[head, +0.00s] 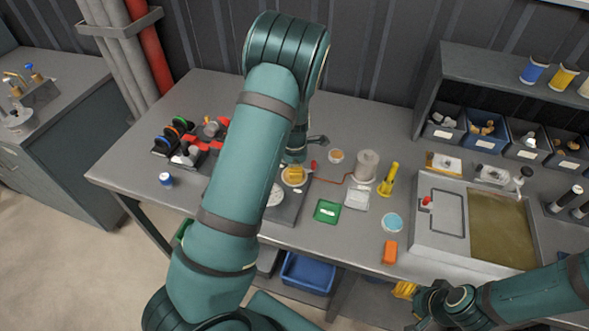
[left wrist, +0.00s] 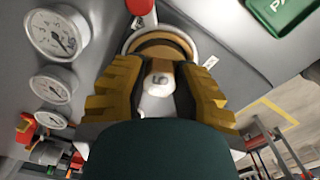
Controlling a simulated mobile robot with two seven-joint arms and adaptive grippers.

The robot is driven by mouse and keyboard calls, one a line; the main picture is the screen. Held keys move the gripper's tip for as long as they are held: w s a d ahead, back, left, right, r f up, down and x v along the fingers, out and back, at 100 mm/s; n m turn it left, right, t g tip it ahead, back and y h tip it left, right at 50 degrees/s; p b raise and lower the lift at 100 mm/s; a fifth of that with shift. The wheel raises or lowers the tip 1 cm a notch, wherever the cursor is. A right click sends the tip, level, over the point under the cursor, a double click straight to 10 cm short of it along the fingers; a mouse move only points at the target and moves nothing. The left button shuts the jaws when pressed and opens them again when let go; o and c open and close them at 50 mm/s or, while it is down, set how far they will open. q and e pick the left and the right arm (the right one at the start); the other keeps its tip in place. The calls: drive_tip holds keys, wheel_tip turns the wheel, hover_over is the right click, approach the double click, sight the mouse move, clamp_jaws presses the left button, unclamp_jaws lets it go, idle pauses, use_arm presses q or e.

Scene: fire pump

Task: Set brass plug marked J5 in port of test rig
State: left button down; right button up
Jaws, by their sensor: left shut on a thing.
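My left gripper (left wrist: 158,95) reaches down over the test rig (head: 288,208), its yellow fingers shut on a plug (left wrist: 158,82). The plug shows a pale end with a dark mark that I cannot read clearly. Just beyond the fingers is the rig's round port (left wrist: 160,42), with a pale rim and brass-brown inside. The fingers hide the plug's lower part, so I cannot tell whether it is in the port or above it.
Several gauges (left wrist: 58,36) sit beside the port, and a red handle (left wrist: 140,6) is close to it. A green box (head: 327,211), a yellow tool (head: 388,179) and an orange block (head: 390,252) lie to the right. A grey tray (head: 424,244) stands further right.

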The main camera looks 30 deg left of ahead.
use_arm(q)
drive_tip(key=c, duration=0.8)
unclamp_jaws()
drive_tip(key=shift+f, duration=0.1)
drive_tip(key=shift+o, duration=0.2)
wheel_tip(320, 180, up, 12)
drive_tip(key=p, duration=0.1)
